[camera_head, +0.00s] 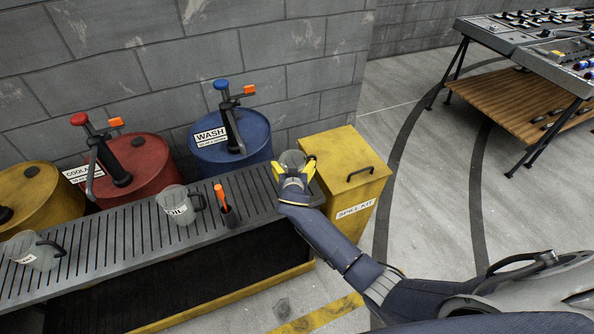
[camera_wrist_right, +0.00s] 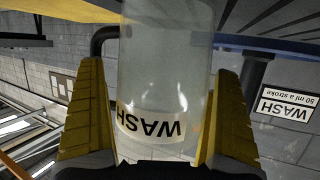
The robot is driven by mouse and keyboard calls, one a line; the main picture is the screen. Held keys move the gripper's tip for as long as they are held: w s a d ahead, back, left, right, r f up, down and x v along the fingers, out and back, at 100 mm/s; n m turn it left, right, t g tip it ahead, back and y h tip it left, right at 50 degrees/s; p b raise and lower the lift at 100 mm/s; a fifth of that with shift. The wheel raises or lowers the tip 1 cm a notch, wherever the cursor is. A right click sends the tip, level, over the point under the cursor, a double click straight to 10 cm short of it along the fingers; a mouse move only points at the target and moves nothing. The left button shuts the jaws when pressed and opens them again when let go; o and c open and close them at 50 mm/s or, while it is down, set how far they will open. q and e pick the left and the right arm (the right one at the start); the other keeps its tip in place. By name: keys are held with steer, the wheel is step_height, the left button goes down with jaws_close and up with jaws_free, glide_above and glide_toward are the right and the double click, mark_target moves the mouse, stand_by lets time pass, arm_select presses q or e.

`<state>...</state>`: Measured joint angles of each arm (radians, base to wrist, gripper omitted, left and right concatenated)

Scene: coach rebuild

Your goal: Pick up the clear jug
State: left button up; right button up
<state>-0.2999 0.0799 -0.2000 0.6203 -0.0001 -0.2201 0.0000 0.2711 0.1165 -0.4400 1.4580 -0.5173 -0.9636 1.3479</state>
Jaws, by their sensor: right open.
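A clear jug (camera_head: 292,158) with a WASH label, readable upside down in the right wrist view (camera_wrist_right: 165,65), stands at the right end of the slatted bench. My right gripper (camera_head: 294,169) is at this jug, its yellow fingers on either side of it. In the right wrist view the open fingers (camera_wrist_right: 155,75) flank the jug, with a narrow gap visible at least on the left. A black handle (camera_wrist_right: 98,42) shows behind the left finger. The jug's base is hidden in the head view. My left gripper is not in view.
An OIL jug (camera_head: 178,205) and another jug (camera_head: 32,252) stand on the slatted bench (camera_head: 115,240). Red (camera_head: 150,165), blue (camera_head: 250,140) and yellow drums (camera_head: 45,200) stand behind; a yellow spill-kit box (camera_head: 345,165) is right.

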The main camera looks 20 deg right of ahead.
steer(key=shift+c, duration=0.2)
steer(key=c, duration=1.3)
steer(key=shift+o, duration=0.2)
